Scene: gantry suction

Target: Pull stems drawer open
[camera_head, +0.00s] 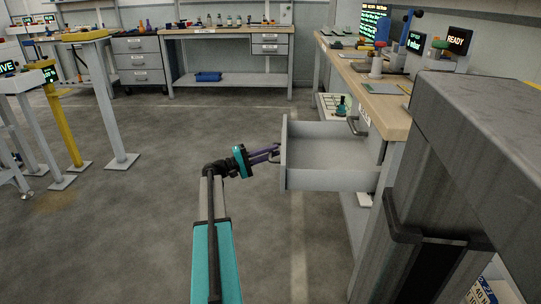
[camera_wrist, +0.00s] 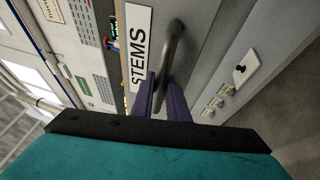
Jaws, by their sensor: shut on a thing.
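The stems drawer (camera_head: 330,180) is pulled out from under the wooden-topped bench on the right in the head view, and its visible inside looks empty. Its grey front faces my gripper (camera_head: 272,153), which reaches it from the left. In the wrist view the drawer front carries a white STEMS label (camera_wrist: 138,48) beside a dark bar handle (camera_wrist: 174,42). The purple fingers of my gripper (camera_wrist: 164,88) are shut on this handle. In the head view the handle is too small to make out.
The bench top (camera_head: 390,112) above the drawer holds screens and small fixtures. Another bench (camera_head: 225,33) with drawers stands at the back. Yellow and grey stands (camera_head: 108,100) are at the left. The floor left of the drawer is clear.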

